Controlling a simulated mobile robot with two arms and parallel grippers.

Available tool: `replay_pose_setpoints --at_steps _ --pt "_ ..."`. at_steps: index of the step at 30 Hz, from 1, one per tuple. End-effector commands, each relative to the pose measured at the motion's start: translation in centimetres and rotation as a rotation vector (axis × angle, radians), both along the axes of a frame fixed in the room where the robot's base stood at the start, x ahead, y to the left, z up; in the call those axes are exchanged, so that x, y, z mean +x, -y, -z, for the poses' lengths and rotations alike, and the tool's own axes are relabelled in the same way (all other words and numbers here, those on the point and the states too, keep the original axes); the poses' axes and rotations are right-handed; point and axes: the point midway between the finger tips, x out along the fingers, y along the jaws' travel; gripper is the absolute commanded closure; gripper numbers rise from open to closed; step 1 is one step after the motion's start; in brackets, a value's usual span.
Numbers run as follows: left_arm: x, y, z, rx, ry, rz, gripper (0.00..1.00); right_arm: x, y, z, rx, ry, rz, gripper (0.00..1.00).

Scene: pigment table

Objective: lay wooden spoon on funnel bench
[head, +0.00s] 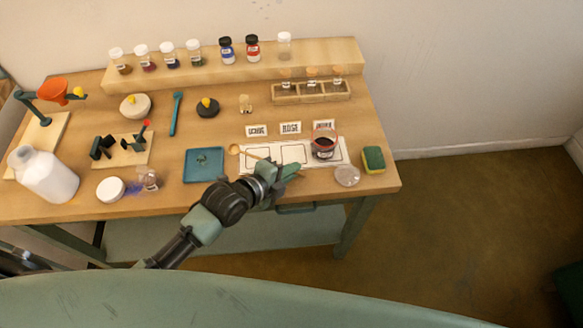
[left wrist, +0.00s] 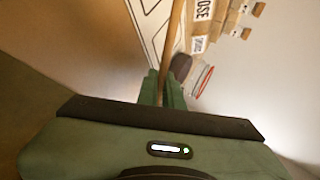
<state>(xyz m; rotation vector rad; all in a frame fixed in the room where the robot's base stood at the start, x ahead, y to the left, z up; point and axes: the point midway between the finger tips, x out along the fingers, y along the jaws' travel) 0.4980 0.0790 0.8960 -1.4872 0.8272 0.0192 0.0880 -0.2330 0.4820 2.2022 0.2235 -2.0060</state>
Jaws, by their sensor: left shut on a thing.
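The wooden spoon (head: 256,156) lies over the white printed sheet near the front of the table, its bowl end to the left. My left gripper (head: 287,170) is shut on the spoon's handle, and the left wrist view shows the wooden handle (left wrist: 173,45) between its fingers (left wrist: 165,88). I cannot tell whether the spoon touches the sheet. The funnel bench (head: 44,137) is a pale wooden board at the table's far left, with a dark stand holding an orange funnel (head: 54,90). My right gripper is not in view.
A white bottle (head: 45,175) stands at the funnel bench's front. A blue tray (head: 203,165), a small board with black parts (head: 122,150) and a white lid (head: 110,189) lie between. A red-rimmed jar (head: 324,146) and a sponge (head: 373,159) are to the right.

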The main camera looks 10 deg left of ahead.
Motion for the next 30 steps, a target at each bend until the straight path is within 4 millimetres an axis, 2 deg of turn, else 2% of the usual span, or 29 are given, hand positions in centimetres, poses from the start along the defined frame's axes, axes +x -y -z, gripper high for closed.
replay_pose_setpoints --at_steps 6,9,10,20,23,30 --pt "0.0 0.0 0.0 0.001 0.000 0.000 1.00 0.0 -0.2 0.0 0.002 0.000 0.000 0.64" --pt "0.0 0.0 0.0 0.001 0.000 0.000 0.71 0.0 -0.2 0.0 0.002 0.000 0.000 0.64" --pt "0.0 0.0 0.0 0.001 0.000 0.000 0.68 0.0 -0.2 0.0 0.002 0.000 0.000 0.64" --pt "-0.2 -0.1 0.2 0.003 -0.005 0.000 0.68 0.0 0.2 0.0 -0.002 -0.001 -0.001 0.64" --pt "-0.8 -0.6 -0.1 0.005 -0.004 0.001 0.68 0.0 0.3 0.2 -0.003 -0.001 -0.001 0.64" --pt "-3.7 -2.4 -2.2 0.005 0.002 0.002 0.68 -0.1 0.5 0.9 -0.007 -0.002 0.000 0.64"
